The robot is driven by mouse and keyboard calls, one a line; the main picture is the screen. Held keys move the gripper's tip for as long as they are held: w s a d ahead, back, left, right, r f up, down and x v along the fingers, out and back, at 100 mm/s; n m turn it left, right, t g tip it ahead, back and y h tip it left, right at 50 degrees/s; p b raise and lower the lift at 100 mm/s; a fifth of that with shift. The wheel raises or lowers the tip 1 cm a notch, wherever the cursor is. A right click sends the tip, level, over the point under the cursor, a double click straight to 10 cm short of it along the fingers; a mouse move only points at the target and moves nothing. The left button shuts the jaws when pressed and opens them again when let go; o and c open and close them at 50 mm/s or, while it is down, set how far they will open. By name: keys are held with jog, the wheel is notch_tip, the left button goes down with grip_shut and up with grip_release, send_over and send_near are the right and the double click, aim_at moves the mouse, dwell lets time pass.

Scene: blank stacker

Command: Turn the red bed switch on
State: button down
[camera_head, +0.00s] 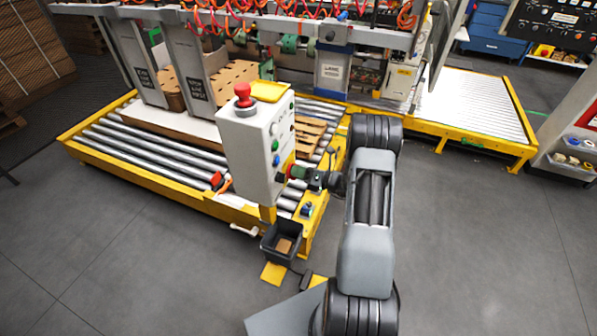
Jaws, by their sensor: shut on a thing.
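A white control box (245,150) stands on a post beside the yellow-framed roller bed. A red switch (291,160) with yellow beside it is low on the box's right face, mostly hidden by my gripper. My gripper (296,172) reaches in from the right, level with that switch, and its tip touches the box face there. It is shut on the red switch, though the fingers are small and partly hidden. Which way the switch is turned cannot be told.
A red mushroom button (243,92) and a yellow tray (267,91) are on top of the box. Several coloured buttons line its right face above the switch. A black bin (280,243) stands below. Open grey floor lies left and right.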

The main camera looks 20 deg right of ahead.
jog(key=c, duration=1.1)
grip_release()
jog(key=b+v, duration=0.2)
jog(key=v, duration=1.2)
jog(key=shift+a+b, duration=0.1)
jog(key=shift+b, duration=0.25)
